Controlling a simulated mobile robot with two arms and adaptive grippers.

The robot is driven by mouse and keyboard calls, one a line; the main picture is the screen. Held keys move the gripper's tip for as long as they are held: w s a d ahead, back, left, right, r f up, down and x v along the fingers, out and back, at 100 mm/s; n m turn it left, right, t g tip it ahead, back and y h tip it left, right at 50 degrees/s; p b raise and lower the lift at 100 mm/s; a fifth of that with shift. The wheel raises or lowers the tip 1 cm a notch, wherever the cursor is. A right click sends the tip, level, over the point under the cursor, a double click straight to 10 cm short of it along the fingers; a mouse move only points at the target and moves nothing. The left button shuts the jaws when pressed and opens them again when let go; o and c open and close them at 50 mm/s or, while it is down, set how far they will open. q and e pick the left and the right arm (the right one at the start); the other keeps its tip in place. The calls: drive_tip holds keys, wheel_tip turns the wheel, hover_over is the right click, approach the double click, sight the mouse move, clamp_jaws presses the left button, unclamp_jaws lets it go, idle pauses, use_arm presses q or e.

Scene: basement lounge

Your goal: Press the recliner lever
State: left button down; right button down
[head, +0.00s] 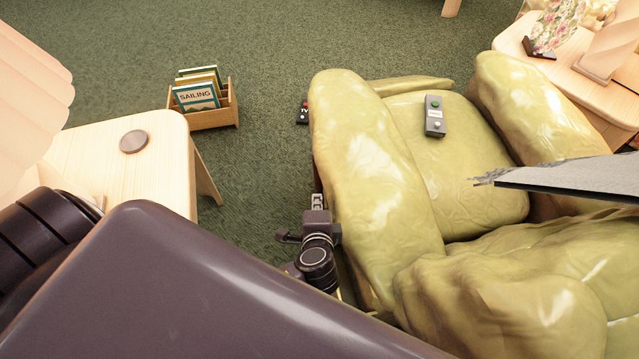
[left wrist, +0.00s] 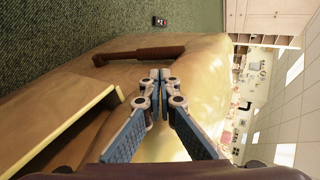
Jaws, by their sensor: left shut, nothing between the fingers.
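The green recliner (head: 370,170) fills the middle and right of the head view. My left gripper (head: 317,203) points down along the outer side of its left armrest. In the left wrist view a dark brown lever (left wrist: 138,55) lies along the recliner's side (left wrist: 200,60). The left gripper's fingertips (left wrist: 160,76) are together, with nothing between them, close to the lever's right end in that picture. I cannot tell whether they touch it. My right gripper is not in view.
A wooden side table (head: 100,160) with a round coaster (head: 134,141) stands at left. A book crate (head: 215,117) and a black TV box (head: 303,112) are on the floor. A grey remote (head: 435,116) lies on the seat. Green carpet (head: 250,190) is clear between table and recliner.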

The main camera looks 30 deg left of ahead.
sight(317, 173)
use_arm(q)
drive_tip(key=shift+f, duration=0.4)
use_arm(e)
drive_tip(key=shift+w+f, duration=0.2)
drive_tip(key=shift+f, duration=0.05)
use_arm(q)
drive_tip(key=shift+w, duration=0.1)
